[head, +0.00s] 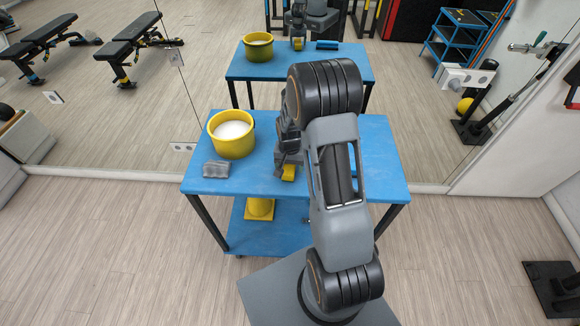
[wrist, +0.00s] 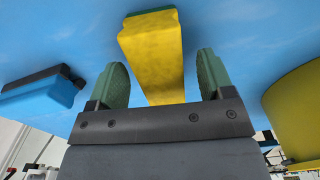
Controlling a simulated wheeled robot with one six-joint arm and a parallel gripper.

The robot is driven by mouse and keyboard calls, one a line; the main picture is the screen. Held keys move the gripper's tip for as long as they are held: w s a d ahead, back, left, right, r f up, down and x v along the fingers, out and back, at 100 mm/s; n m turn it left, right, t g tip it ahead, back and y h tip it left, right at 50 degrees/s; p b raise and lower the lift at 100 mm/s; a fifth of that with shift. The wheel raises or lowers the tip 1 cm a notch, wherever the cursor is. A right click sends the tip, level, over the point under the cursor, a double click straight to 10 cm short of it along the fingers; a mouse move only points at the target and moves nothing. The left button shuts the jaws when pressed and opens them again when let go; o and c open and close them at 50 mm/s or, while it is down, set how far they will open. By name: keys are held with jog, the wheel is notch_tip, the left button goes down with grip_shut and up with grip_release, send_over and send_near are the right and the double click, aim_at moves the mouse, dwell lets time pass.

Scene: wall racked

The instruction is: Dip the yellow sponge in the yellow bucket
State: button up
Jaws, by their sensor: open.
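The yellow sponge (head: 288,173) lies on the blue table, partly hidden under my gripper in the head view. In the wrist view the sponge (wrist: 152,60) shows a yellow body with a green edge. My gripper (wrist: 161,75) is open, with one green-padded finger to either side of the sponge and a gap on each side. I cannot tell how far the fingertips reach down along it. The yellow bucket (head: 233,147) stands upright on the table left of my gripper, with white contents near its rim. Part of the bucket (wrist: 296,112) shows at the right of the wrist view.
A grey block (head: 216,169) lies on the blue table (head: 240,187) in front of the bucket. A blue-and-black item (wrist: 42,95) lies on the sponge's other side. A yellow object (head: 260,208) stands on the lower shelf. A mirror behind reflects the table.

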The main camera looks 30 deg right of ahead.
jog(key=shift+f, duration=0.5)
jog(key=shift+c, duration=0.4)
jog(key=c, duration=0.9)
